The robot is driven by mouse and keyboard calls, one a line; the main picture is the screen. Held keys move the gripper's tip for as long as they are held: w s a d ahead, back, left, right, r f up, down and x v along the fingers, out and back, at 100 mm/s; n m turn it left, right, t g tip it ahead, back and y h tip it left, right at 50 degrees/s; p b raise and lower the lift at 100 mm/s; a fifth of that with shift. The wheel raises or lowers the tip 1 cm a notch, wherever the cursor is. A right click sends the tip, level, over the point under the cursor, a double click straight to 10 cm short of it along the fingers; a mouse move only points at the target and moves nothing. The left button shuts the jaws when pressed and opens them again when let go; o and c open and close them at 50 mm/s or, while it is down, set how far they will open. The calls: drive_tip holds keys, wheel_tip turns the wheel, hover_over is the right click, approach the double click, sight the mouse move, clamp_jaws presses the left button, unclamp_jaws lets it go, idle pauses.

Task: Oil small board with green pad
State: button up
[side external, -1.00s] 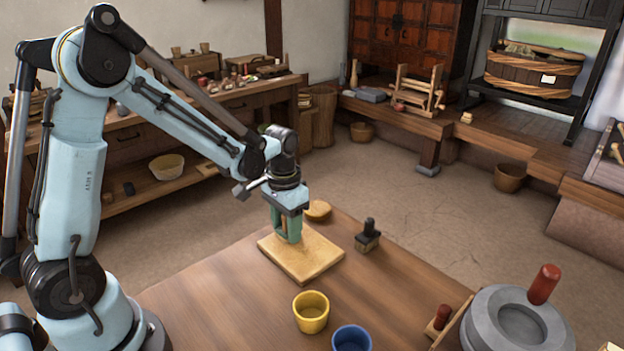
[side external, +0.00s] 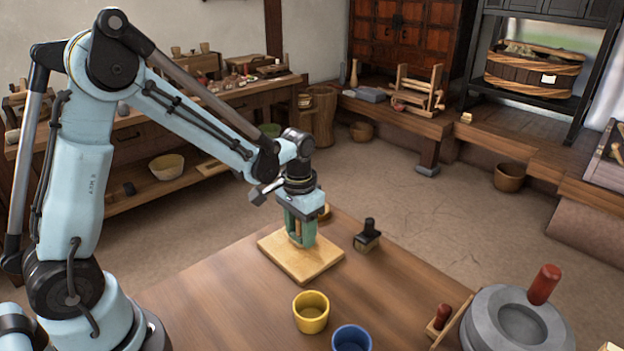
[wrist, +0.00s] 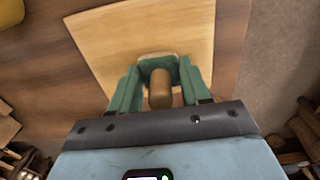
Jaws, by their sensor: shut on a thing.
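The small board (side external: 277,250) lies flat on the table, pale wood, and fills much of the upper wrist view (wrist: 120,32). In the side view the fingers mostly hide the pad.
A dark-handled brush (side external: 367,236) stands right of the board. A yellow cup (side external: 311,313) and a blue cup (side external: 351,340) are at the front, with a grey stone quern (side external: 480,322) at right. A round wooden item (side external: 325,211) is partly hidden behind my gripper. The table's left-front area is clear.

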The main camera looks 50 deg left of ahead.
drive_tip(key=shift+d, duration=3.9)
wheel_tip(320, 180, up, 8)
drive_tip(key=shift+r, duration=0.1)
hover_over(339, 229)
wheel_tip(339, 229, down, 5)
drive_tip(key=shift+d+f, duration=0.15)
drive_tip(key=shift+f, duration=2.1)
